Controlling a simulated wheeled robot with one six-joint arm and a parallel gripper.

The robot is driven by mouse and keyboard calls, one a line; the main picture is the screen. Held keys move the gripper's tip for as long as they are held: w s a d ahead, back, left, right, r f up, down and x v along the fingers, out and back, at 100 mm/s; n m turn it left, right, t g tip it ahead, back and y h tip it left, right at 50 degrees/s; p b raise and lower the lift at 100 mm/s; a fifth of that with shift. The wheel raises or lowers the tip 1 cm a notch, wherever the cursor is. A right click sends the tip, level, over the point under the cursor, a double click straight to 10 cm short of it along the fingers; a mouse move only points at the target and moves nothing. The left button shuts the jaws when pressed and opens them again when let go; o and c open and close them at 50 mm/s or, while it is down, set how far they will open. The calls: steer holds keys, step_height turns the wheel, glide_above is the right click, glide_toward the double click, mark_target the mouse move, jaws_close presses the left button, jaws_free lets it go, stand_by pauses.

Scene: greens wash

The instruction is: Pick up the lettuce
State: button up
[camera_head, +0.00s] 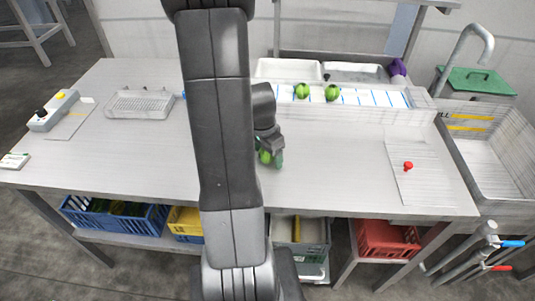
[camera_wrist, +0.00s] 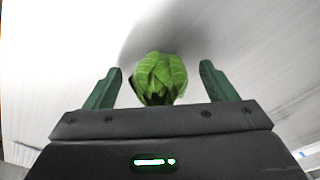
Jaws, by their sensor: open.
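A green leafy lettuce (camera_wrist: 160,78) lies on the steel table. In the wrist view it is centred between the two dark green fingers of my gripper (camera_wrist: 158,88), with a gap on each side. The fingers are open and do not touch it. In the head view my gripper (camera_head: 270,158) is low over the table, and the lettuce (camera_head: 265,156) shows partly behind its fingers. Two more green heads, a left one (camera_head: 302,91) and a right one (camera_head: 332,93), sit on the white marked strip (camera_head: 378,97) at the back.
Blue (camera_head: 150,222), yellow (camera_head: 187,222), grey and red (camera_head: 388,238) crates sit below.

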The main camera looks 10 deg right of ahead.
steer(key=shift+c, duration=0.4)
steer(key=c, duration=1)
